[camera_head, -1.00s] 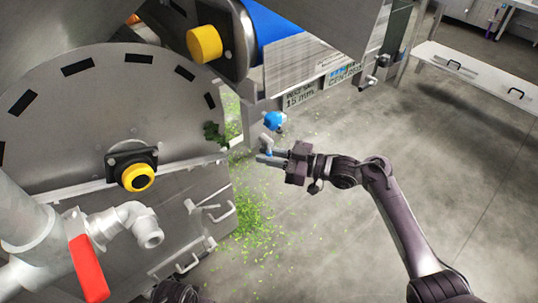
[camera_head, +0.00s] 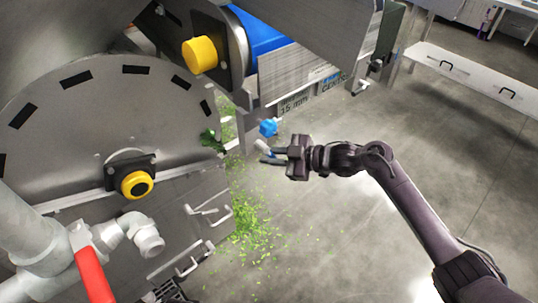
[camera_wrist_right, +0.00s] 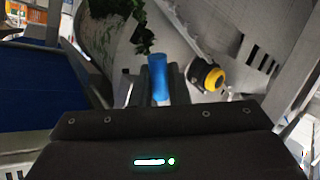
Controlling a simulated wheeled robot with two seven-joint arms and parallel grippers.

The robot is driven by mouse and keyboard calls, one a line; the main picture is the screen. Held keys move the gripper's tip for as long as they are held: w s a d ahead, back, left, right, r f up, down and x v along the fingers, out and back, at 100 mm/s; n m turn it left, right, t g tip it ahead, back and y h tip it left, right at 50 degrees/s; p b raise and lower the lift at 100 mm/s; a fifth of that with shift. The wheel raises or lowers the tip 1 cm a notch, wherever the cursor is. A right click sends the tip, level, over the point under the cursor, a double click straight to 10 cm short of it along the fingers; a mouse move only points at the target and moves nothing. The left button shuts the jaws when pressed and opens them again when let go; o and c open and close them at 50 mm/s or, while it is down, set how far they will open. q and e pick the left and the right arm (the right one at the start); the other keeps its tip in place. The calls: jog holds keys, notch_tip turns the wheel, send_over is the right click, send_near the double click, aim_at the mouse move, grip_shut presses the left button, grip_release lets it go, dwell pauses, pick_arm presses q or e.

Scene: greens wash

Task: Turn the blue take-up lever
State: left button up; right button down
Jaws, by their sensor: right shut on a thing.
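The blue take-up lever has a blue knob-like part (camera_head: 268,127) below the machine's frame in the head view, with a pale grey part just under it. My right gripper (camera_head: 268,155) reaches in from the right, its fingers at the lower end of the lever. In the right wrist view a blue upright cylinder of the lever (camera_wrist_right: 158,77) stands between the two dark fingers, and the gripper is shut on it. The fingers partly hide its lower end.
A big steel drum face with a yellow-black knob (camera_head: 137,184) stands at left, near a pipe with a red handle (camera_head: 93,276). A yellow cap (camera_head: 199,55) sits above the lever. Green scraps (camera_head: 247,220) litter the floor. Open floor lies at right.

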jog(key=c, duration=1.5)
grip_release()
jog(key=shift+o, duration=0.2)
